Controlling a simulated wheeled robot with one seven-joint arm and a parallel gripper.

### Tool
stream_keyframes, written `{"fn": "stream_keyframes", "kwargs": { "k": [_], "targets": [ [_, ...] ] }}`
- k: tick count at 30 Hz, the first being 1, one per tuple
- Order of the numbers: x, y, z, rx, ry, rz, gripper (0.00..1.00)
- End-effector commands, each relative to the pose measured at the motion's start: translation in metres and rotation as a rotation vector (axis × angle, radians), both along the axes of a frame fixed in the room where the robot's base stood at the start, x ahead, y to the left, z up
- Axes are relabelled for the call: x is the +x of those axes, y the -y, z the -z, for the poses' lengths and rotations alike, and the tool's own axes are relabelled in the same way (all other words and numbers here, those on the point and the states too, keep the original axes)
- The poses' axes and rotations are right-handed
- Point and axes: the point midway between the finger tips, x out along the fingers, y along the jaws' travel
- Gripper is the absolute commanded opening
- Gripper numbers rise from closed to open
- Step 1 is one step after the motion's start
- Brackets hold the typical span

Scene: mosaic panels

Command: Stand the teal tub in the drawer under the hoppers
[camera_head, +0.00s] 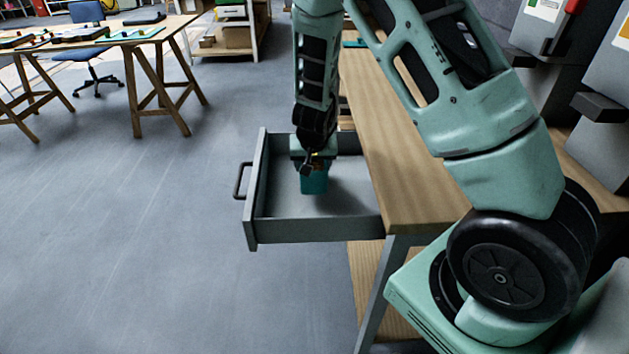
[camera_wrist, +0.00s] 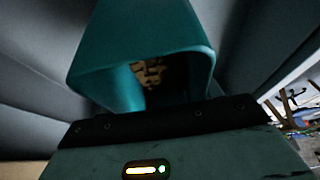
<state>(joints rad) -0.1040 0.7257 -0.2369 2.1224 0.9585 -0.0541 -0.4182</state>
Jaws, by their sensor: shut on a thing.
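The teal tub (camera_head: 314,184) is inside the open grey drawer (camera_head: 280,228), near the middle of its length. My gripper (camera_head: 314,165) is above the tub and shut on it. In the wrist view the tub (camera_wrist: 150,30) fills the top middle, with small tan pieces (camera_wrist: 150,73) inside. My gripper (camera_wrist: 165,120) meets the tub's near rim there, and its fingertips are hidden. The tub looks upright in the head view. I cannot tell whether its base touches the drawer floor.
The drawer sticks out leftward from under the wooden bench (camera_head: 405,190), with its handle (camera_head: 240,180) on the left end. The drawer floor around the tub looks bare. Hoppers (camera_head: 600,105) stand at the right. Open grey floor (camera_head: 130,230) lies to the left.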

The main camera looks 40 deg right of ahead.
Motion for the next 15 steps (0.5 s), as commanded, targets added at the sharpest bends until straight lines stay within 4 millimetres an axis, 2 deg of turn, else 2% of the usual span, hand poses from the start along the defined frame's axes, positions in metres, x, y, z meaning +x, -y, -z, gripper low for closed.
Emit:
{"fn": "stream_keyframes", "kwargs": {
  "k": [6,15],
  "targets": [
    [0.0,0.001,0.034,0.001,0.0,0.002,0.26],
    [0.001,0.0,0.038,0.0,0.002,0.0,0.26]
  ]
}}
